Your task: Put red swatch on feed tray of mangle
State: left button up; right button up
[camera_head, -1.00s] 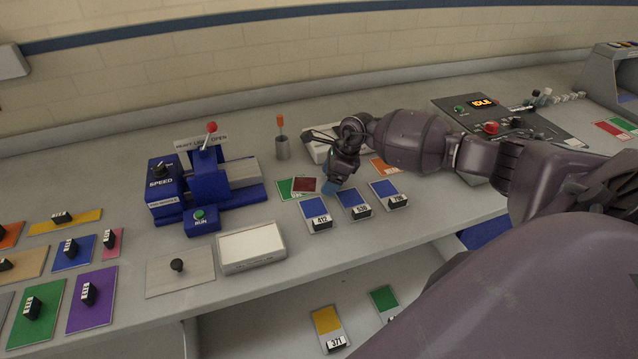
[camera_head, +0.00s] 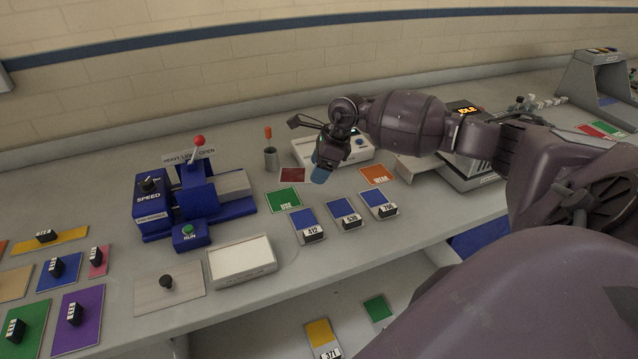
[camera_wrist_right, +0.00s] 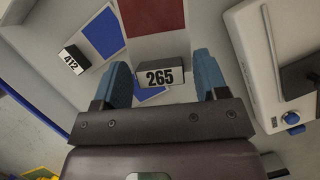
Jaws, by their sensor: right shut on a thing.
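The red swatch (camera_head: 293,175) is held by my right gripper (camera_head: 318,172), left of its fingers and apparently above the counter. In the right wrist view the red swatch (camera_wrist_right: 152,17) has a black tag reading 265 (camera_wrist_right: 160,77) between the two blue fingers (camera_wrist_right: 158,85). The blue mangle (camera_head: 190,195) stands to the left, with a red-knobbed lever, a SPEED dial and a green RUN button. A flat grey tray (camera_head: 234,184) extends from its right side, apart from the swatch. My left gripper is not in view.
A green USE card (camera_head: 283,199) and an orange WEAR card (camera_head: 377,174) lie near the gripper. Blue swatches (camera_head: 307,224) with tags lie in front. A cup (camera_head: 271,159) holding an orange-tipped tool stands behind. A white-topped box (camera_head: 241,259) is at the front edge.

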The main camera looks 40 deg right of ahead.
notch_tip(320, 180, up, 13)
jog(key=shift+b, duration=0.4)
jog(key=s+a+f+n+g+h, duration=0.1)
jog(key=s+a+f+n+g, duration=0.35)
jog(key=n, duration=0.55)
jog(key=s+a+f+n+g, duration=0.3)
jog(key=a+f+n, duration=0.25)
jog(key=n, duration=0.45)
jog(key=s+a+n+h, duration=0.1)
jog(key=a+n, duration=0.5)
jog(key=a, duration=0.6)
jog(key=shift+s+a+h, duration=0.25)
jog(key=shift+a+h, duration=0.1)
jog(key=shift+h, duration=0.45)
jog(key=shift+f, duration=0.15)
